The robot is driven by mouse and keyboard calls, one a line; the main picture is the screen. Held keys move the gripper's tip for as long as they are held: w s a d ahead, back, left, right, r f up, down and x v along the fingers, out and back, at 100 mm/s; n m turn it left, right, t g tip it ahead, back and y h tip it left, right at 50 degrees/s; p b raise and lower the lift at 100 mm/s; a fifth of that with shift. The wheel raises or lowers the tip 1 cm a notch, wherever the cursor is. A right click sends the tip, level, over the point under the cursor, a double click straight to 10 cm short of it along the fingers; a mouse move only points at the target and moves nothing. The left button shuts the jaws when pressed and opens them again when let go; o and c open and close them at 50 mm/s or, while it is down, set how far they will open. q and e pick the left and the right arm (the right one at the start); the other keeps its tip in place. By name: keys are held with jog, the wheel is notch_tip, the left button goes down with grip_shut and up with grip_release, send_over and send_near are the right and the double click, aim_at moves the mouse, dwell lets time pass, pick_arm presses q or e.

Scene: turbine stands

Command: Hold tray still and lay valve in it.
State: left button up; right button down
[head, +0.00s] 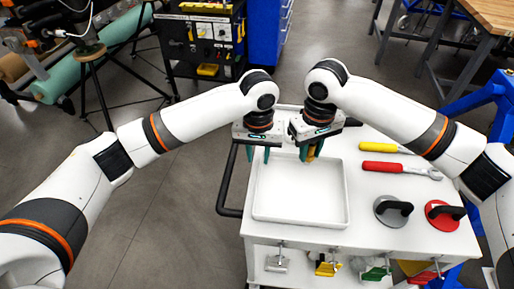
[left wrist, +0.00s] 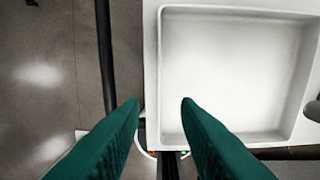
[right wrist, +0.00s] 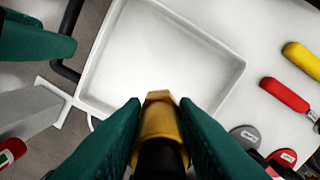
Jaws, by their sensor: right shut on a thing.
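The white tray (head: 300,200) lies empty on the white cart top. It also shows in the left wrist view (left wrist: 235,70) and the right wrist view (right wrist: 155,60). My left gripper (head: 258,157) is open and empty at the tray's far left corner. In the left wrist view its fingertips (left wrist: 159,102) are on either side of the line of the tray's side wall, with a clear gap. My right gripper (head: 311,153) is shut on the brass-yellow valve (head: 311,155), over the tray's far edge. The valve (right wrist: 160,118) has a dark lower end; the fingers partly hide it.
A yellow-handled tool (head: 380,147), a red-handled wrench (head: 385,167), a grey suction cup (head: 393,210) and a red one (head: 443,214) occupy the cart's right side. A black cart handle (head: 228,210) runs along the left. Several items hang on the cart's front.

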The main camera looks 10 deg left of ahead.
pick_arm(q)
notch_tip(320, 180, down, 11)
jog(key=shift+r, duration=0.2)
jog(key=shift+c, duration=0.2)
grip_shut()
